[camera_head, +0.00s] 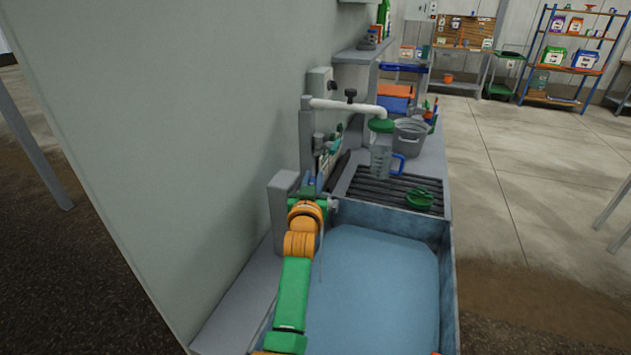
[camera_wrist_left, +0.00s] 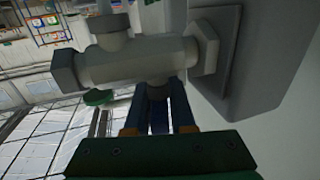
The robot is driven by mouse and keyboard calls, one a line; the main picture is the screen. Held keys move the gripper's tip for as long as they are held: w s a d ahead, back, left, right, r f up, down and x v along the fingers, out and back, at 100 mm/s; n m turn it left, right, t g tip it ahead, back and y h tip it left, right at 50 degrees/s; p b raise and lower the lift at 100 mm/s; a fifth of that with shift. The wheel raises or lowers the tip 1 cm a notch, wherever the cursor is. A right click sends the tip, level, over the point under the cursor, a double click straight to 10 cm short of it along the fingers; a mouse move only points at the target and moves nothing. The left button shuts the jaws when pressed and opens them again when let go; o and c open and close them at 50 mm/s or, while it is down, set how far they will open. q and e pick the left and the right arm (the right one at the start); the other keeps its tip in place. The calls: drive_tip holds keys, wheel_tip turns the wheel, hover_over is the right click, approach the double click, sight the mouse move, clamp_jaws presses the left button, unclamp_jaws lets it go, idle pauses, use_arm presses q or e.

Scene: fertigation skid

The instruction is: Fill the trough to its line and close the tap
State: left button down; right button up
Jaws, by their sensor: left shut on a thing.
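The trough (camera_head: 447,290) is a grey rectangular basin in the lower middle of the head view, with blue water (camera_head: 375,285) across it. I cannot make out its fill line. The tap shows in the left wrist view as a grey valve body (camera_wrist_left: 125,62) with hex ends beside a pale block. My left gripper (camera_wrist_left: 160,110) is shut on the tap's handle, which its fingers mostly hide. In the head view the left gripper (camera_head: 322,203) is at the trough's far left corner. A thin pale vertical streak hangs beside it; I cannot tell whether it is running water. My right gripper is out of view.
Beyond the trough are a dark slatted drainer (camera_head: 372,187), a green coiled item (camera_head: 420,198), a clear jug (camera_head: 381,158) under a white spout (camera_head: 335,106), and a grey bucket (camera_head: 410,135). A tall grey panel (camera_head: 190,150) closes off the left. Floor is open at right.

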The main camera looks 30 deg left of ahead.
use_arm(q)
drive_tip(key=shift+n+y, duration=0.3)
drive_tip(key=shift+a+g+y, duration=0.1)
drive_tip(key=shift+g+y, duration=0.2)
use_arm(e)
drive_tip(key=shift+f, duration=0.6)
use_arm(q)
drive_tip(key=shift+r, duration=0.1)
drive_tip(key=c, duration=0.8)
unclamp_jaws()
drive_tip(key=shift+c, duration=0.2)
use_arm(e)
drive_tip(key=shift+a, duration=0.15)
